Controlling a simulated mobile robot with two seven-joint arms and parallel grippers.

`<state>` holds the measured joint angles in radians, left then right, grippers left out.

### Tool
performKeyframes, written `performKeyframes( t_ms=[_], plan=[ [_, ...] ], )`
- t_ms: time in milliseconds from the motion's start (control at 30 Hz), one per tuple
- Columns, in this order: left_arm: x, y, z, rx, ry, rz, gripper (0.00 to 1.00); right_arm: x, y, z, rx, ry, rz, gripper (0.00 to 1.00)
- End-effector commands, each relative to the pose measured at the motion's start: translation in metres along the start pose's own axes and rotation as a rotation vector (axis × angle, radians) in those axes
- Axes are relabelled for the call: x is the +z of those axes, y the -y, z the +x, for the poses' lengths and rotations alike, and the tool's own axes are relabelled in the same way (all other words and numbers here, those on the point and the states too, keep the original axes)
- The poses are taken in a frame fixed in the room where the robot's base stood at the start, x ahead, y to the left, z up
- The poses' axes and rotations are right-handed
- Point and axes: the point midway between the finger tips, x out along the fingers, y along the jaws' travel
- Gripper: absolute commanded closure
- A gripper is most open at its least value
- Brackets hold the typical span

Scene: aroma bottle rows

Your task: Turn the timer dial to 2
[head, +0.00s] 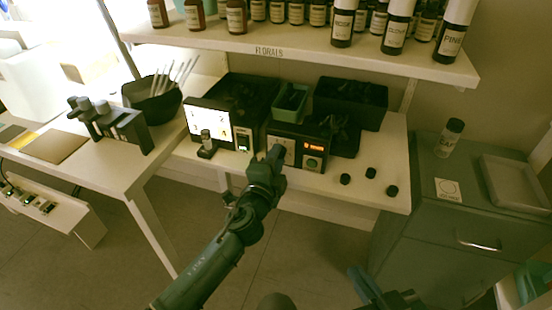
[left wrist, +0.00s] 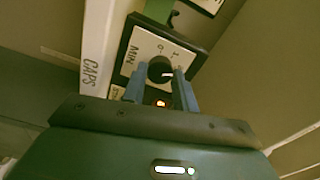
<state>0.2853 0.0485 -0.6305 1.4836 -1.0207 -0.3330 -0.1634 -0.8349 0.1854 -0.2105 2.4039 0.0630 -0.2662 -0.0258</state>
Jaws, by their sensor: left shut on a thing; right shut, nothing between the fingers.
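The timer dial (left wrist: 160,69) is a round black knob on a white plate (left wrist: 138,52) marked MIN, 0 and 1 in the left wrist view. My left gripper (left wrist: 160,78) has its blue fingers on either side of the dial and is shut on it. In the head view my left gripper (head: 273,156) reaches the white plate (head: 289,145) on the front of a dark box with a red display (head: 314,147). The gripper hides the dial there. My right gripper (head: 380,288) is shut and empty, partly visible at the bottom edge.
A lit panel (head: 209,121) stands left of the timer box. Several black caps (head: 346,179) lie on the bench at right. A shelf of bottles (head: 285,43) hangs above. A grey cabinet (head: 450,225) with a bottle (head: 450,138) and tray stands at right.

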Motion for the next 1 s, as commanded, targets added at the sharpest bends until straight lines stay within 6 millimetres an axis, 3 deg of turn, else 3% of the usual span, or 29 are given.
performKeyframes(
  t_ms=[367,400,633,1000],
  plan=[
    [-0.0004,0.0002,0.0001,-0.001,-0.001,0.004,0.94,-0.0001,-0.0005,0.0001,0.001,-0.001,0.000,1.00],
    [-0.0004,0.0002,0.0001,-0.001,-0.001,0.004,0.70,-0.0001,-0.0005,0.0001,0.001,-0.001,0.000,1.00],
    [-0.0004,0.0002,0.0000,0.000,-0.001,0.003,0.51,0.0005,-0.0006,0.0003,0.001,0.001,-0.001,1.00],
    [-0.0001,-0.0002,-0.0082,0.001,0.000,0.002,0.50,-0.0005,-0.0005,0.0002,0.001,0.001,0.001,1.00]
  ],
)
